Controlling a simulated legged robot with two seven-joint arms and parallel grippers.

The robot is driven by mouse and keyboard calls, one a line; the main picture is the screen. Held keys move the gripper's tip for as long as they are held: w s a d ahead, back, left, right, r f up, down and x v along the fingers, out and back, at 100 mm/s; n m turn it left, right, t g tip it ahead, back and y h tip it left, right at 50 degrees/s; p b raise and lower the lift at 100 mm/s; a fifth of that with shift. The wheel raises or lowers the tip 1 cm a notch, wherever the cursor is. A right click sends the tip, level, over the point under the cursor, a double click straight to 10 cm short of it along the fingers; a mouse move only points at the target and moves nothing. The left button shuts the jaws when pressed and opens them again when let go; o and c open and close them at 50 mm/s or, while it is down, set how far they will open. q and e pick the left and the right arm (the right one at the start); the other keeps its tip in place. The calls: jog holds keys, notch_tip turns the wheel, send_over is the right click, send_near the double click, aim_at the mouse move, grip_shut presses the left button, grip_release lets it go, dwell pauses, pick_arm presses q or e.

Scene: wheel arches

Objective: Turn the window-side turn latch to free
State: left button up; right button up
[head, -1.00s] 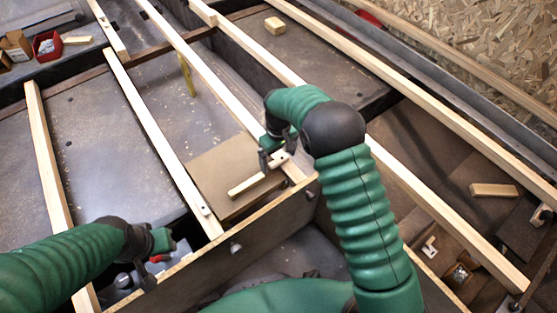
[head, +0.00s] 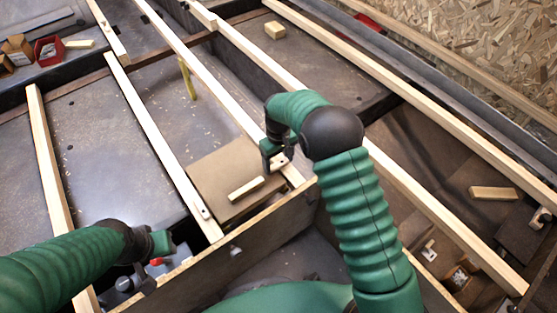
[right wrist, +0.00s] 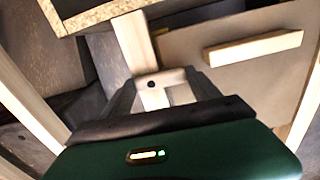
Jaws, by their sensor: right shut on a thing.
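A pale turn latch (head: 281,162) with a dark pivot dot sits on a wooden batten at the edge of a brown panel (head: 208,170). A wooden bar (head: 246,188) is fixed on the panel. My right gripper (head: 274,156) is shut on this latch, and its arm hides part of the batten behind. In the right wrist view, the latch (right wrist: 165,84) lies between the two fingers of the gripper (right wrist: 163,96). Another small latch (head: 204,212) is on the batten left of the panel. My left gripper (head: 158,258) is low at the left, its fingers unclear.
Long battens run across the grey floor, with a dark cross board (head: 235,245) in front of the panel. Red (head: 49,48) and brown bins are at the far left. Loose wood blocks (head: 275,30) (head: 494,193) lie at the back and right. Chipboard (head: 480,50) stands at upper right.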

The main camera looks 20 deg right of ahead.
jog(key=m+p, duration=0.1)
jog(key=p, duration=0.1)
jog(key=m+p, duration=0.3)
jog(key=p, duration=0.1)
jog(key=shift+w+r, duration=0.25)
jog(key=shift+r, duration=0.1)
jog(key=m+p, duration=0.2)
jog(key=m, duration=0.1)
jog(key=m+p, duration=0.1)
jog(key=shift+w+f+m, duration=0.15)
jog(key=shift+w+m, duration=0.15)
jog(key=shift+m, duration=0.1)
jog(key=m+p, duration=0.1)
jog(key=m, duration=0.2)
jog(key=shift+w+d+m+p, duration=0.15)
jog(key=shift+m+p, duration=0.2)
jog(key=shift+m, duration=0.05)
jog(key=m, duration=0.3)
jog(key=m+p, duration=0.1)
jog(key=shift+w+d+f+m, duration=0.15)
jog(key=shift+w+d+m, duration=0.1)
jog(key=shift+m, duration=0.15)
jog(key=o, duration=1.4)
jog(key=shift+s, duration=0.1)
